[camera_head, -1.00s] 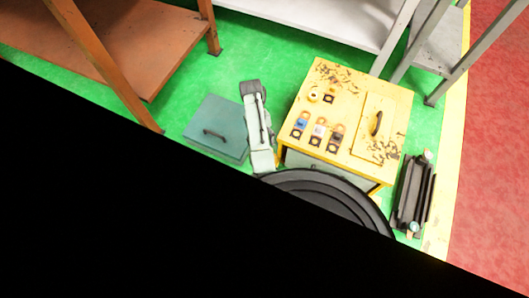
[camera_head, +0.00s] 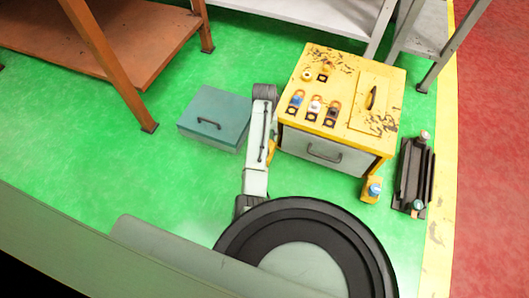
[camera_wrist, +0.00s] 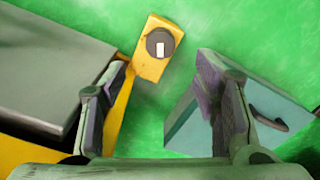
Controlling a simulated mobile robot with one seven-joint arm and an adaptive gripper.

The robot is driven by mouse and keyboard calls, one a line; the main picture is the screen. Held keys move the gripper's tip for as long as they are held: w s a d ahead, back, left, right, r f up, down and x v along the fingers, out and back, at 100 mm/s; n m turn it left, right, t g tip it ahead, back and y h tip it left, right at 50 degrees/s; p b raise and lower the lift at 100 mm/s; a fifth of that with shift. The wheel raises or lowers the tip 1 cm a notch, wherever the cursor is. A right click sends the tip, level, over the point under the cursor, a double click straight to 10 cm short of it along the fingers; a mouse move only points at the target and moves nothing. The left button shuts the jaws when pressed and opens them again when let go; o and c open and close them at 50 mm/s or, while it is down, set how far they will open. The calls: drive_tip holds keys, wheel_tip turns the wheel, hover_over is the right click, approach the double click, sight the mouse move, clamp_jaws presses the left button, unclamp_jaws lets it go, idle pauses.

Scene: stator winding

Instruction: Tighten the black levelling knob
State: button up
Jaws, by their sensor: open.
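The black levelling knob (camera_wrist: 160,43) is a round dark knob with a white centre, on a yellow foot bracket (camera_wrist: 150,68) in the upper middle of the wrist view. My gripper (camera_wrist: 164,78) is open and empty, its two fingers spread left and right. The knob shows beyond the fingertips, roughly midway between them and apart from both. The yellow cabinet (camera_head: 381,108) stands on the green floor in the head view. A yellow part (camera_head: 271,150) shows at its left side beside my arm. My gripper cannot be made out in the head view.
A teal box (camera_head: 215,118) with a handle lies left of the cabinet; it also shows right of my gripper in the wrist view (camera_wrist: 190,122). Another foot (camera_head: 371,190) with a blue-and-white knob is at the cabinet's front right. A black rail-like object (camera_head: 412,175) lies farther right.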

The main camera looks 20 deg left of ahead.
wheel_tip(320, 180, down, 9)
drive_tip(key=shift+f+b, duration=0.1)
drive_tip(key=shift+b, duration=0.95)
drive_tip(key=shift+c, duration=0.2)
drive_tip(key=shift+s, duration=0.1)
drive_tip(key=c, duration=1.1)
